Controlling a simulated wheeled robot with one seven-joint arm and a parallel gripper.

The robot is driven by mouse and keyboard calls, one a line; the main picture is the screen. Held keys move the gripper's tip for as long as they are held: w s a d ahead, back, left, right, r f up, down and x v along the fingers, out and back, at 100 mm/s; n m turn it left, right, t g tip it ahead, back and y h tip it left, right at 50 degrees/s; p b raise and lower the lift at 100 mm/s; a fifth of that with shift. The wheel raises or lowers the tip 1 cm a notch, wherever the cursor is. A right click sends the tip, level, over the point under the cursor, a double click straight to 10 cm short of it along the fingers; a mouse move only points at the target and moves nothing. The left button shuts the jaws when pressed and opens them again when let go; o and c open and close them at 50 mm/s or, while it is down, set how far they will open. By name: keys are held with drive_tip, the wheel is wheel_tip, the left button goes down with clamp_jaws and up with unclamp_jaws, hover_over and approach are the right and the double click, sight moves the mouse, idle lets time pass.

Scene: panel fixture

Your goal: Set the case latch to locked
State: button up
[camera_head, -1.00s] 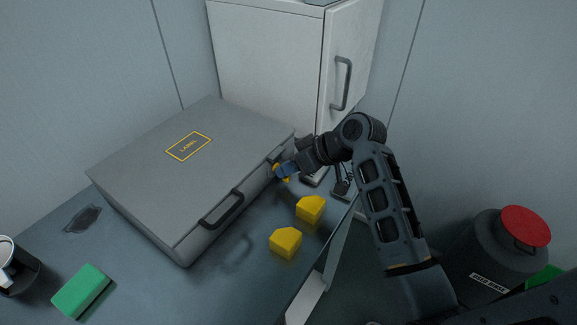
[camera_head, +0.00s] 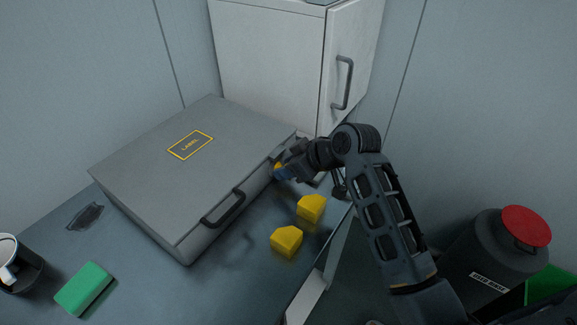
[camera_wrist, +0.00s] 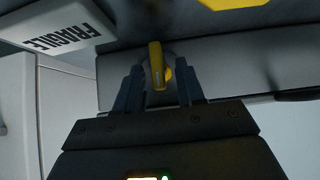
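The grey case (camera_head: 150,175) lies closed on the table, with a dark handle (camera_head: 222,208) on its front side. The case latch (camera_wrist: 157,66) is a yellow lever on the case's side face, seen in the wrist view pointing toward my gripper. My gripper (camera_wrist: 160,84) has its two dark fingers apart, one on each side of the latch, with visible gaps to it. In the head view my gripper (camera_head: 281,171) is at the case's right end, where it mostly hides the latch.
Two yellow blocks (camera_head: 311,208) (camera_head: 286,241) lie on the table in front of the case, below my gripper. A white cabinet (camera_head: 268,65) stands behind. A green block (camera_head: 84,289) and a mug (camera_head: 10,262) are at the left. A red-topped canister (camera_head: 526,228) is at the right.

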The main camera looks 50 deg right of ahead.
drive_tip(key=shift+s+r, duration=0.1)
drive_tip(key=v, duration=0.7)
drive_tip(key=shift+s+r, duration=0.2)
drive_tip(key=shift+s, duration=0.05)
idle(0.4)
